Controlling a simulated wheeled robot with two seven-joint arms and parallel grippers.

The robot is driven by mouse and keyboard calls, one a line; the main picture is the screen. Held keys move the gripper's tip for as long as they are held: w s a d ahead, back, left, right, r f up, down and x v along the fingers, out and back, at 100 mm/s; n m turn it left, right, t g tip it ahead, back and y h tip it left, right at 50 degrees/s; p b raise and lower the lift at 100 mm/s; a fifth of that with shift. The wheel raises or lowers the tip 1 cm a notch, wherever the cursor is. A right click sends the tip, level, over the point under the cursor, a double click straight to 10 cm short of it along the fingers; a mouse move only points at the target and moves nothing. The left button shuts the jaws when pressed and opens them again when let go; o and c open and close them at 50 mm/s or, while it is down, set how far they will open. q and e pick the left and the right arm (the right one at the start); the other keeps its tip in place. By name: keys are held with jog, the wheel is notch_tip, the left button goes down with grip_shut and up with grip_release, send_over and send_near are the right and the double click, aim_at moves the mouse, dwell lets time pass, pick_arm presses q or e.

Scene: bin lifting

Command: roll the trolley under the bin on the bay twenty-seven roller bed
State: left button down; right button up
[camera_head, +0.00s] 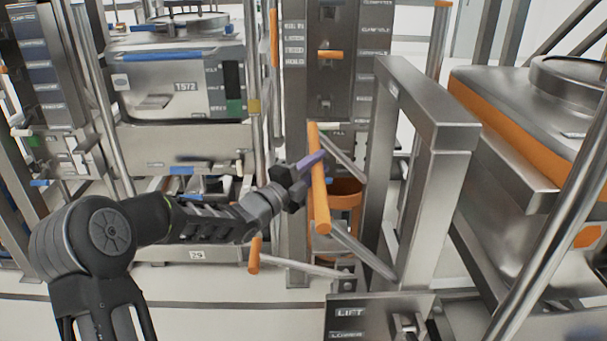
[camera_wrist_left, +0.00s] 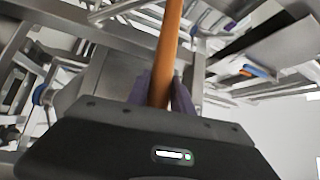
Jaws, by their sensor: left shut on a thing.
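An orange bar handle (camera_head: 320,200) on grey metal arms stands near the middle of the head view. My left gripper (camera_head: 309,164) is shut on its upper part. In the left wrist view the orange handle (camera_wrist_left: 168,45) runs between the two purple fingers of my gripper (camera_wrist_left: 161,93). A steel frame (camera_head: 428,130) stands just right of the handle; I cannot tell whether it belongs to the trolley. A steel bin with an orange band (camera_head: 505,135) is at the right, partly cut off. No bay twenty-seven sign is readable. My right gripper is not in view.
A steel bin marked T572 (camera_head: 185,95) stands on a rack at the left, above a "29" plate (camera_head: 197,255). A plate marked LIFT (camera_head: 370,315) is at the bottom. Another orange handle end (camera_head: 254,255) is low, left of the gripped one. Posts crowd the middle.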

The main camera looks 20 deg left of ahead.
pick_arm(q)
jog(key=shift+w+d+f, duration=0.2)
jog(key=shift+w+d, duration=0.05)
jog(key=shift+d, duration=0.35)
jog(key=c, duration=1.5)
grip_release()
jog(key=shift+s+a, duration=0.1)
jog(key=shift+a, duration=0.15)
jog(key=shift+c, duration=0.2)
jog(key=shift+o, duration=0.8)
jog(key=shift+s+a+r, duration=0.1)
jog(key=shift+s+a, duration=0.15)
jog(key=shift+a, duration=0.05)
jog(key=shift+o, duration=0.7)
jog(key=shift+a, duration=0.1)
jog(key=shift+o, duration=0.6)
jog(key=v, duration=0.7)
jog(key=shift+s+b, duration=0.35)
jog(key=shift+s, duration=0.1)
